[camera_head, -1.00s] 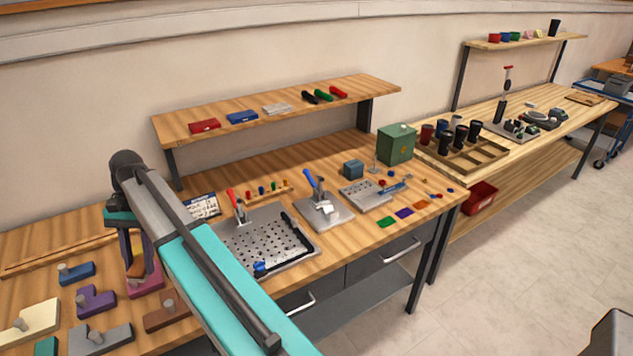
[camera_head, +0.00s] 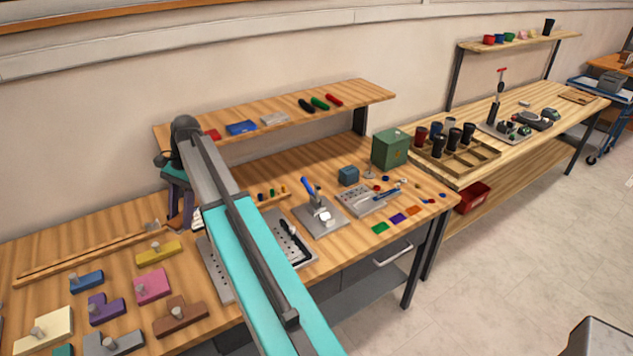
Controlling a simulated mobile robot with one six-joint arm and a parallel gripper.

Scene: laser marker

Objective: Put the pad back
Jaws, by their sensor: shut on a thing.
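My gripper (camera_head: 181,217) hangs at the back left of the near bench (camera_head: 60,235), just left of the perforated plate (camera_head: 216,275). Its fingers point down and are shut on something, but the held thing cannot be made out. My arm crosses the plate and hides much of it. No piece can be clearly identified as the pad. Flat green (camera_head: 380,228), purple (camera_head: 398,218) and orange (camera_head: 413,210) pieces lie near the bench's front right edge.
Knobbed blocks, including a yellow one (camera_head: 165,250) and a pink one (camera_head: 152,287), fill the bench's left. A blue-handled clamp (camera_head: 318,215) and a green box (camera_head: 390,149) stand to the right. A raised shelf (camera_head: 365,95) runs behind.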

